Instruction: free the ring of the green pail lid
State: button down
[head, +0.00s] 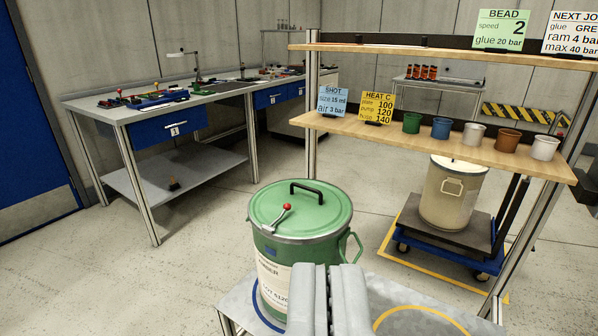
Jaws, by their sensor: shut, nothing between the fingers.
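The green pail (282,270) stands upright on a grey stand (240,312), on a blue circle mark. Its green lid (310,210) has a black handle on top and sits on the pail. A metal ring (330,237) runs around the lid's rim. A lever with a red knob (286,207) lies at the lid's front left, over the lid's edge. My gripper (328,270) is at the bottom middle, its two grey fingers together and empty. It appears in front of the pail's lower right; I cannot tell if it touches.
A yellow circle (420,312) marks the stand's right side. A wooden shelf (440,141) with several cups and cards stands behind, on the right. A cream drum (452,200) sits on a blue trolley. A workbench (125,112) with tools is back left. The floor on the left is clear.

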aim_at(287, 207)
jog(key=i+j+z, duration=0.15)
jog(key=i+j, duration=0.25)
jog(key=i, duration=0.15)
jog(key=i+j+z, duration=0.1)
jog(key=i+j, duration=0.35)
jog(key=i, duration=0.1)
